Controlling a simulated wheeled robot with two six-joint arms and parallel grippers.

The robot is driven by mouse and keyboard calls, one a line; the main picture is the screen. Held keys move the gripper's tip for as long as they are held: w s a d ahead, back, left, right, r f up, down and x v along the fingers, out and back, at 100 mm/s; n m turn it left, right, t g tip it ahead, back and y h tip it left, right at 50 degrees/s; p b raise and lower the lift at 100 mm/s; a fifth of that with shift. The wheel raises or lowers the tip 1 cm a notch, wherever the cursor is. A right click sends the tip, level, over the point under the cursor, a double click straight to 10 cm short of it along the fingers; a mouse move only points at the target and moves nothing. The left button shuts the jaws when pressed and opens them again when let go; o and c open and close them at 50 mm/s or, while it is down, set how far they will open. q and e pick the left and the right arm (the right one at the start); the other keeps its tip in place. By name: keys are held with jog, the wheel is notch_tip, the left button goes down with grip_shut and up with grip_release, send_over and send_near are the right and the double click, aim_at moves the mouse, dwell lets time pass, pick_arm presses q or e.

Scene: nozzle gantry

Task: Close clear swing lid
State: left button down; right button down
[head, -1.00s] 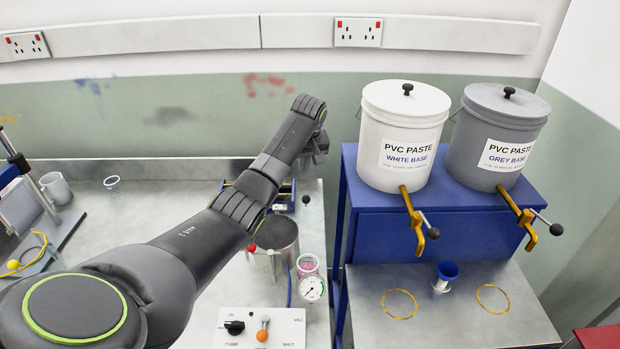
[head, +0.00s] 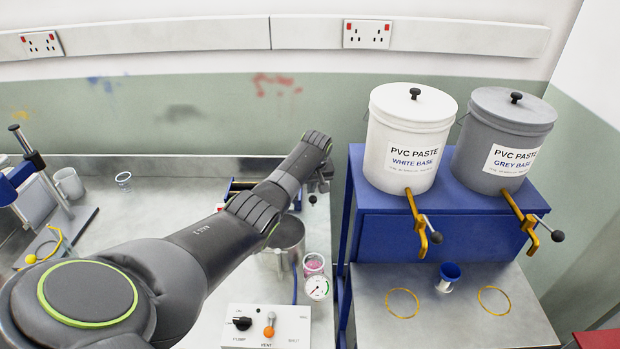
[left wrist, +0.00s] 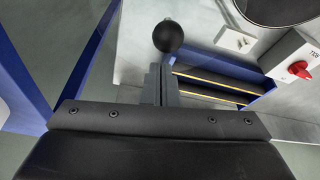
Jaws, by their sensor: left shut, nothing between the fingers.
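A steel pot (head: 291,232) stands on the bench, half hidden behind my left arm in the head view. Its edge also shows at the top right of the left wrist view (left wrist: 278,8). I cannot make out the clear swing lid.
A blue tray (left wrist: 262,98) with yellow-edged strips lies beside my fingers. A control box with a red knob (left wrist: 300,69) is farther right. A gauge (head: 317,288), a pink-filled cup (head: 313,264) and a switch panel (head: 262,325) stand near the pot. A blue stand (head: 437,228) borders the right.

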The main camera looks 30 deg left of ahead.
pick_arm(q)
jog(key=shift+s+d+r+p, duration=0.35)
jog(key=shift+s+d+p, duration=0.2)
jog(key=shift+s, duration=0.1)
jog(key=shift+s+d+f, duration=0.1)
jog(key=shift+s+d, duration=0.1)
